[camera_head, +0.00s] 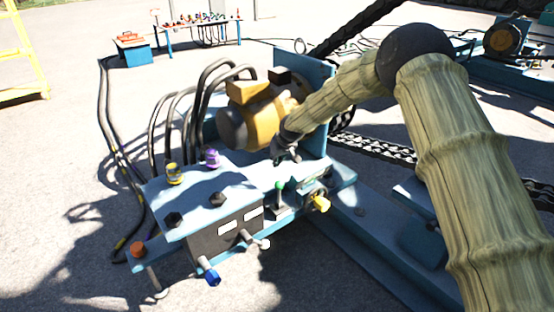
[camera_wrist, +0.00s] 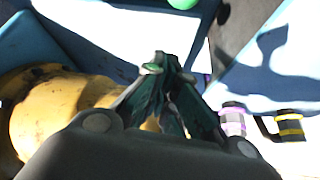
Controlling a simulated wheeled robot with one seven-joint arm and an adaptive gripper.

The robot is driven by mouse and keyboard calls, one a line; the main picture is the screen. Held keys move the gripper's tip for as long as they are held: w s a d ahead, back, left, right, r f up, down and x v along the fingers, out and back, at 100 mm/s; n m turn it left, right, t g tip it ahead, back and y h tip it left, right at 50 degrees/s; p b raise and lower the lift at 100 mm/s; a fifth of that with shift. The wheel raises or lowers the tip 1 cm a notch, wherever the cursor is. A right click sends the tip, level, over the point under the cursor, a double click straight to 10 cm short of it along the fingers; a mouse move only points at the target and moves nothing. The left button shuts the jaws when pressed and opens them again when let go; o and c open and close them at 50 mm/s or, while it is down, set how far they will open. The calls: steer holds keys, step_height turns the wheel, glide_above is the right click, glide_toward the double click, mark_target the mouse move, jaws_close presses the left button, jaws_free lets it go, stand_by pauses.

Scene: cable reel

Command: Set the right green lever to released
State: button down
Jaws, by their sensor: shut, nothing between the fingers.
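A lever with a green knob (camera_head: 279,186) stands upright on the blue valve block, in front of the yellow motor. In the wrist view a green ball (camera_wrist: 184,3) is cut by the top edge; it looks like this knob. No second green lever can be made out clearly. My gripper (camera_head: 286,157) is above and behind the knob, beside the motor, and apart from the knob. In the wrist view its fingers (camera_wrist: 162,66) are shut together with nothing between them.
The yellow motor (camera_head: 262,122) is close to my gripper. Purple (camera_head: 211,158) and yellow (camera_head: 175,174) fittings stand on the blue block top (camera_head: 190,200). Black hoses (camera_head: 203,95) arch behind. A blue fitting (camera_head: 209,272) and a yellow one (camera_head: 321,203) stick out in front.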

step_height(320, 180, down, 6)
steer(key=b, duration=0.2)
steer(key=shift+s+f+b, duration=0.2)
steer(key=shift+s+b, duration=0.15)
stand_by(0.5)
